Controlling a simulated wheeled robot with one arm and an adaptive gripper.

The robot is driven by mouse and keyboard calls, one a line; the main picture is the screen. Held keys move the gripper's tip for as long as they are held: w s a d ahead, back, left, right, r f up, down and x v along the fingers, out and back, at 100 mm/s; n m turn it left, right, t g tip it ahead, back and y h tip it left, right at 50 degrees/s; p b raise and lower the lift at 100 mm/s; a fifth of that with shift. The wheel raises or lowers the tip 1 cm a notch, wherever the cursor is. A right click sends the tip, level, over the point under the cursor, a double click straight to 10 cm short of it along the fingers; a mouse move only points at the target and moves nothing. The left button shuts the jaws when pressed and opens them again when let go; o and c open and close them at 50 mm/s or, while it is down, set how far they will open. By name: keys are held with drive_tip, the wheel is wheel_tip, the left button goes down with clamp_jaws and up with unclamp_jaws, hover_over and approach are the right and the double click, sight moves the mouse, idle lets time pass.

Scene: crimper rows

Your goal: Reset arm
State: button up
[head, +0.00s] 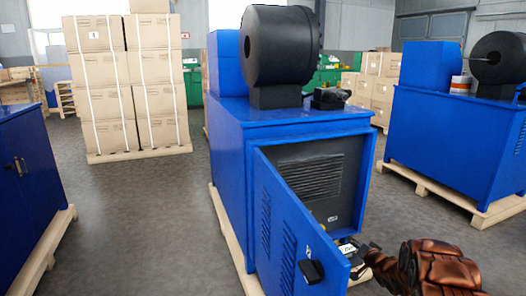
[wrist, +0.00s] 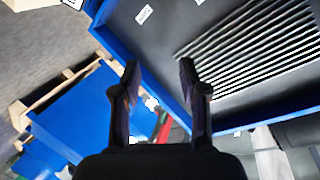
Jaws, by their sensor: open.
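My gripper (wrist: 158,75) is open in the wrist view, with its two dark fingers apart and nothing between them. In the head view, my copper-brown arm comes in at the lower right, and my gripper (head: 367,258) is low beside the open cabinet of the blue crimper machine (head: 225,130). The machine's blue door (head: 290,225) stands open towards the front, with a black handle (head: 311,270). Inside is a dark panel with a louvred vent (head: 308,175); the vent (wrist: 250,50) also shows at the upper right of the wrist view.
A second blue machine (head: 440,125) stands on a pallet at the right. A blue cabinet (head: 30,175) stands at the left. Stacked cartons (head: 105,85) are at the back left. Grey floor (head: 135,205) is clear between the left cabinet and the middle machine.

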drive_tip(key=s+r+g+h+p, duration=0.2)
drive_tip(key=s+r+p, duration=0.25)
drive_tip(key=r, duration=0.55)
drive_tip(key=s+r+g+h+p, duration=0.25)
drive_tip(key=r+p, duration=0.25)
drive_tip(key=r, duration=0.5)
drive_tip(key=s+a+r+n+g+p, duration=0.1)
drive_tip(key=s+a+r+g+p, duration=0.15)
drive_tip(key=s+r+p, duration=0.7)
drive_tip(key=s+a+r+n+g+p, duration=0.1)
drive_tip(key=s+a+r+g+p, duration=0.2)
drive_tip(key=s, duration=1.3)
drive_tip(key=s+a+r+n+g+y+p, duration=0.1)
drive_tip(key=s+a+r+p, duration=0.6)
drive_tip(key=s+r, duration=0.7)
drive_tip(key=s+a+r+n+g+y+p, duration=0.1)
drive_tip(key=s+a+r+n+g+p, duration=0.2)
drive_tip(key=s+r, duration=0.6)
drive_tip(key=s+a+g+p, duration=0.2)
drive_tip(key=s+p, duration=0.1)
drive_tip(key=s, duration=0.5)
drive_tip(key=shift+s+a+g+p, duration=0.15)
drive_tip(key=shift+s+g+p, duration=0.15)
drive_tip(key=shift+s, duration=0.05)
drive_tip(key=shift+c, duration=0.3)
